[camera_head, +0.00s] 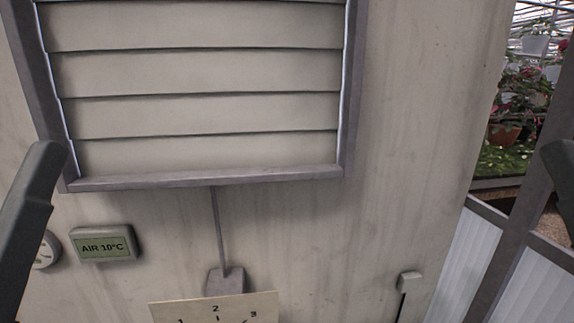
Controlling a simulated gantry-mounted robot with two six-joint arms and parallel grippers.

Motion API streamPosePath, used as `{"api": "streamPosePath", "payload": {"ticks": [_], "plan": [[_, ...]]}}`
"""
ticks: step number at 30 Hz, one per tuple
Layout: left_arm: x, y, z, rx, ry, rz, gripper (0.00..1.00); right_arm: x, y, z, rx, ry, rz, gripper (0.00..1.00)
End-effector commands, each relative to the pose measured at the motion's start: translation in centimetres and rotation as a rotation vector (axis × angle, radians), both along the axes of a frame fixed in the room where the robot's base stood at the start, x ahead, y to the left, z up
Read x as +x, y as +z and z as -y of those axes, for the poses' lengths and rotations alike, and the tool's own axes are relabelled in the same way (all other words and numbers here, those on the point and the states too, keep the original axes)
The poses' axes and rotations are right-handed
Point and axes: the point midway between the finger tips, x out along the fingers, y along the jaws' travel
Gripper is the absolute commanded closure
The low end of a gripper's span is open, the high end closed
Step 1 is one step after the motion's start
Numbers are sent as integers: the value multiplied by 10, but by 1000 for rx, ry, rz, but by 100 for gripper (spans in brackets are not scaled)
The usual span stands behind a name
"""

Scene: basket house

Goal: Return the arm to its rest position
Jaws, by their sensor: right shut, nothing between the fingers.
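A dark grey part of my left arm (30,205) stands at the left edge, in front of the wall. A dark part of my right arm (561,170) just enters at the right edge. No gripper fingers show in the head view, so I cannot see either gripper tip. Neither visible arm part appears to touch anything.
A louvred vent (200,110) in a grey frame fills the upper wall. Below are a display (103,244) reading "AIR 10°C", a round gauge (46,251), a grey box (226,281) and a numbered dial plate (215,308). Potted plants (505,133) stand at the right.

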Motion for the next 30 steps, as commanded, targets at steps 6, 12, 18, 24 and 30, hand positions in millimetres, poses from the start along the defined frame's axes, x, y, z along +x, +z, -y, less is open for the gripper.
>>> {"api": "streamPosePath", "payload": {"ticks": [6,12,18,24,30], "plan": [[0,132,0,0,0,0,32,0,132,0,-1,-1,-1,100],[0,191,0,0,0,0,32,1,190,0,-1,-1,-2,100],[0,197,0,0,0,-1,32,1,197,0,-1,-1,-2,100],[0,174,0,0,0,-1,32,1,174,0,-2,0,-2,100],[0,95,0,0,0,-1,32,1,95,0,-2,0,-2,100]]}}
